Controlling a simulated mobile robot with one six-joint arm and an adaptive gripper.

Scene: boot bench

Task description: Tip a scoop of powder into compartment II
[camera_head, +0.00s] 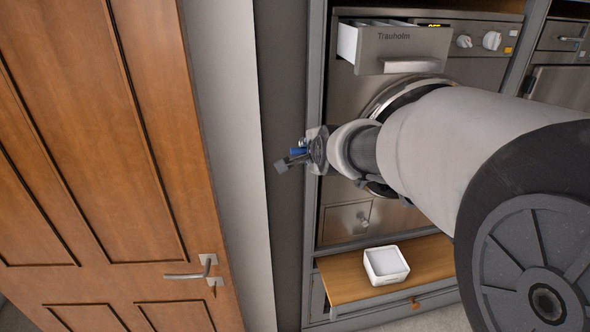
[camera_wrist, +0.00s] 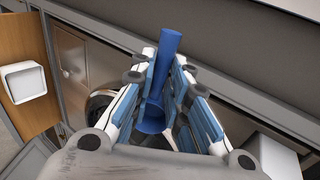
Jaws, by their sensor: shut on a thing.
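My gripper (camera_head: 294,158) is in front of the grey panel left of the washing machine, below and left of its drawer. In the wrist view my gripper (camera_wrist: 166,95) is shut on a blue scoop (camera_wrist: 170,55). The scoop's handle sticks out beyond the fingers and its round cup (camera_wrist: 153,118) shows between them; I cannot tell whether it holds powder. In the head view only a small blue bit of the scoop (camera_head: 298,151) shows. The dispenser drawer (camera_head: 402,48) marked Trauholm is pulled open at the top; its compartment markings are not readable.
An open white box (camera_head: 386,281) with pale contents stands on a wooden shelf (camera_head: 345,285) below the machine. A wooden door (camera_head: 110,130) fills the left. My arm hides much of the machine's front and round door. A second appliance (camera_head: 560,85) is at the right.

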